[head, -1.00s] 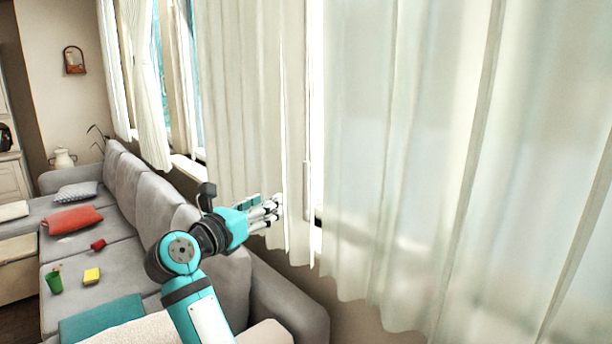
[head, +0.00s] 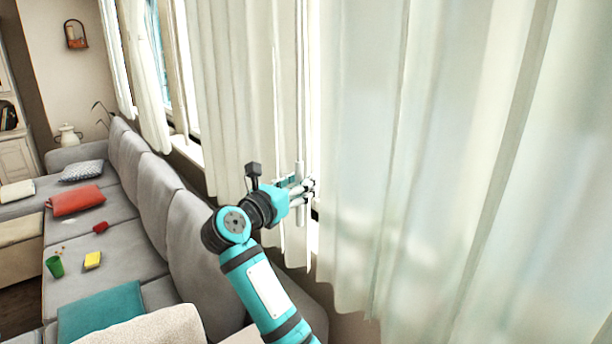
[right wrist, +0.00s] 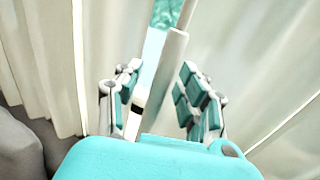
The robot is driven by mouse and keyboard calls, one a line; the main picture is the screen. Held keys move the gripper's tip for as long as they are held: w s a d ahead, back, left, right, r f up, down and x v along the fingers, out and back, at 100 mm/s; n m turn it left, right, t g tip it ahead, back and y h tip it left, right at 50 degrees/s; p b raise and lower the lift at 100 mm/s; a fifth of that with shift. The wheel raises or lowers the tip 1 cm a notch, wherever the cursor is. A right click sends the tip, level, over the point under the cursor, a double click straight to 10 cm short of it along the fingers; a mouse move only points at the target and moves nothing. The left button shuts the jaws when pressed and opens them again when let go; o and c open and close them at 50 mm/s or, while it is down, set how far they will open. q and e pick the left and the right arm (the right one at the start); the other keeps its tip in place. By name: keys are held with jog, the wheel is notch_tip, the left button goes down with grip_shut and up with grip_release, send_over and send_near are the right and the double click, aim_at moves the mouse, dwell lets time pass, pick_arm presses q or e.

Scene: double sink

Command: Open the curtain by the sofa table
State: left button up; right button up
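Pale, semi-sheer curtains hang along the window wall. In the head view, one panel (head: 235,90) hangs behind the sofa and a wider panel (head: 430,150) fills the right side, with a narrow bright gap between them. My right gripper (head: 308,188) is at this gap, by the edge of the left panel. A slim white upright bar (head: 299,205) shows beside its fingers. In the right wrist view, the fingers of my right gripper (right wrist: 160,100) stand apart, with a white bar (right wrist: 163,75) between them; I cannot tell whether they touch it. My left gripper is out of view. I cannot make out the sofa table.
A grey sofa (head: 185,230) runs along the window below my arm. More curtains (head: 150,80) hang farther back.

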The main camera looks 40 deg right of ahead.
jog(key=shift+a+r, duration=0.1)
jog(key=shift+c, duration=0.4)
jog(key=shift+c, duration=1.1)
grip_shut()
jog(key=shift+d, duration=0.2)
